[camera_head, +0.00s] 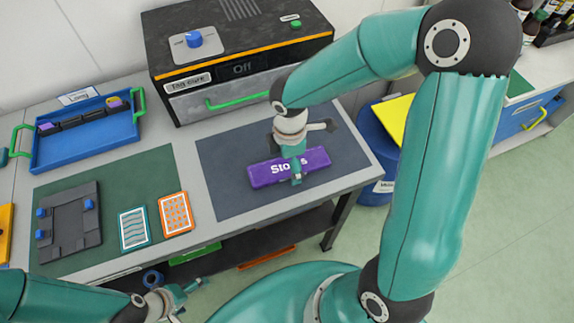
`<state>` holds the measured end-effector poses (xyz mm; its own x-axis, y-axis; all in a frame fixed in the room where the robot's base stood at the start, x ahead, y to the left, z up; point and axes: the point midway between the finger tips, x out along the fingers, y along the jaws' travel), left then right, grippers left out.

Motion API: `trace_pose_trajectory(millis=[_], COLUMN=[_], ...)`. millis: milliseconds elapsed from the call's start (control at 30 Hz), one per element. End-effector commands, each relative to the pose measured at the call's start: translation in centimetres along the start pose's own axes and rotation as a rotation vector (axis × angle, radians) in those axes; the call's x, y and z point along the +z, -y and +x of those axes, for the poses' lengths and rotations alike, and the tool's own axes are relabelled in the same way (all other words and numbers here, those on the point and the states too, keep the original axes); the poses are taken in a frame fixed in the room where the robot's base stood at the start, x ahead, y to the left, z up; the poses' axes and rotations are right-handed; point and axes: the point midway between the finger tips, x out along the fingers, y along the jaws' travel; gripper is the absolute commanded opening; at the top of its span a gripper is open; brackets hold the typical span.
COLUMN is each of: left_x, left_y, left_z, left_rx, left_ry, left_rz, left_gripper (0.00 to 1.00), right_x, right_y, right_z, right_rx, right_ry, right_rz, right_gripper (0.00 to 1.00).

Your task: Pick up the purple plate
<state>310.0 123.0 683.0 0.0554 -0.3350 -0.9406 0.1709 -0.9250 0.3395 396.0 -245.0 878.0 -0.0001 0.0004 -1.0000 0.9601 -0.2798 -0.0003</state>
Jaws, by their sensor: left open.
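The purple plate (262,174) lies on a dark grey mat on the table, with white lettering partly hidden by my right gripper. My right gripper (296,168) is over the middle of the plate, pointing down, with a teal finger across its front. I cannot tell whether its fingers touch or grip the plate. My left gripper (184,296) is open and empty at the bottom of the view, in front of the table's edge and well away from the plate.
A dark oven-like box (240,65) stands behind the mat (225,150). A blue tray (85,150) with green handles is at the left. A green mat (120,185) carries two patterned cards and a dark grey fixture (68,222). A blue bin (375,190) stands right of the table.

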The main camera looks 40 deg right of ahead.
Motion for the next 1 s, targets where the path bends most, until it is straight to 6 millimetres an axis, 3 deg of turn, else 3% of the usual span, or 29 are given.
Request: trace_pose_trajectory(millis=[33,400,433,767,1000], left_x=[0.0,0.0,0.0,0.0,0.0], left_y=[0.0,0.0,0.0,0.0,-0.1], left_z=[0.0,0.0,0.0,0.0,-0.2], left_rx=[0.0,0.0,0.0,0.0,0.0], left_ry=[0.0,0.0,0.0,0.0,0.0], left_rz=[0.0,0.0,0.0,0.0,0.0], left_gripper=[0.91,0.91,0.91,0.91,0.91], right_x=[0.0,0.0,0.0,0.0,-0.1], right_y=[0.0,0.0,0.0,-0.1,-0.2], right_z=[0.0,0.0,-0.1,-0.4,-2.5], right_rx=[0.0,0.0,0.001,0.001,0.006], right_ry=[0.0,0.0,0.0,0.0,-0.001], right_rz=[0.0,0.0,0.0,0.0,0.0], right_gripper=[0.83,0.22,0.19,0.19,0.19])
